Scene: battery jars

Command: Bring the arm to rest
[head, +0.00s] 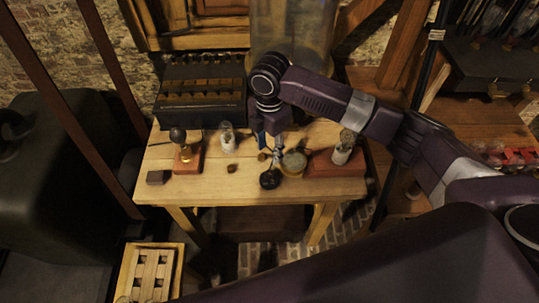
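My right arm reaches in from the right over the wooden table (215,187). Its wrist bends down, and the small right gripper (279,150) points at the tabletop near the middle. The fingers are small and dark, so I cannot tell whether they are open or shut, or whether they touch anything. A round pale-topped piece (294,162) is just right of the gripper, and a black rounded piece (270,180) is just in front of it. A small glass jar (227,135) stands to the left and another jar (343,148) to the right. My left gripper is not in view.
A red-brown block with a black knob (188,160) and a small dark block (158,177) lie at the table's left. A reddish block (330,164) lies at the right. A dark case (202,90) and large glass cylinder (292,30) stand behind. A wooden crate (174,258) is below left.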

